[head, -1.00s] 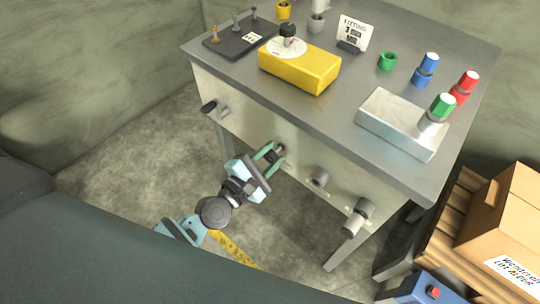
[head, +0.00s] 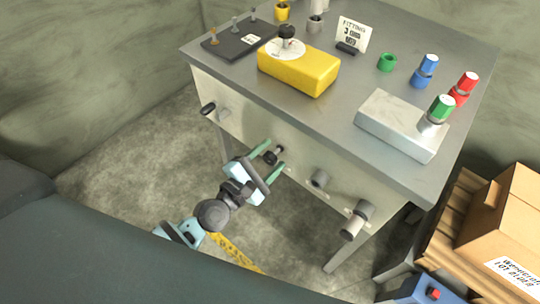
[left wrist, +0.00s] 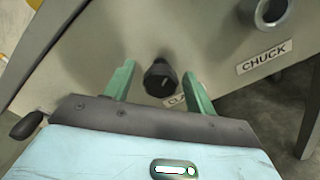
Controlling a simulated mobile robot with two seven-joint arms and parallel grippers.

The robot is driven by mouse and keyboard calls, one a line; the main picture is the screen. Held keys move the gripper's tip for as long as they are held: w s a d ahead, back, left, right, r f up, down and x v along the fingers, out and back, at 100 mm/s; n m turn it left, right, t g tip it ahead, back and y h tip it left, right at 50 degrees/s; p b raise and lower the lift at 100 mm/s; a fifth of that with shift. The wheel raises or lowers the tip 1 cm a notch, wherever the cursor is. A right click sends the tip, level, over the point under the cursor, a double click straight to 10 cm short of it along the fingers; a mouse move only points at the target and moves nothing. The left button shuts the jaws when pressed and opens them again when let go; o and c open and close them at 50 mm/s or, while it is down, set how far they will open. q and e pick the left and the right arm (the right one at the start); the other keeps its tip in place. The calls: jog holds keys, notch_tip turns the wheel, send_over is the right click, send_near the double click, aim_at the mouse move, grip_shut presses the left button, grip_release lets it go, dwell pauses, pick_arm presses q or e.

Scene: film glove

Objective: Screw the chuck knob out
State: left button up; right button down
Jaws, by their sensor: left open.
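My left gripper (head: 276,153) is open at the front panel (head: 235,125) of the grey bench, with its green fingers spread. A dark round knob (head: 273,155) stands between the fingers, with clear gaps on both sides in the left wrist view (left wrist: 160,78). The label below that knob is mostly hidden by a finger; only its first letters show. To the right, a grey hollow round fitting (left wrist: 270,12) has a label reading CHUCK (left wrist: 264,56) beneath it; the fitting also shows in the head view (head: 319,179). My right gripper is not in view.
A dark handle (head: 208,108) sticks out at the panel's left and a larger grey cylinder (head: 357,220) at its right. The benchtop carries a yellow box (head: 300,70), a metal block (head: 395,122) and coloured fittings. A cardboard box (head: 505,215) stands at right.

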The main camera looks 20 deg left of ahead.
aim_at(267, 161)
pick_arm(q)
jog(key=b+v, duration=0.1)
jog(key=v, duration=0.5)
jog(key=shift+f, duration=0.1)
jog(key=shift+s+a, duration=0.25)
jog(key=shift+s, duration=0.35)
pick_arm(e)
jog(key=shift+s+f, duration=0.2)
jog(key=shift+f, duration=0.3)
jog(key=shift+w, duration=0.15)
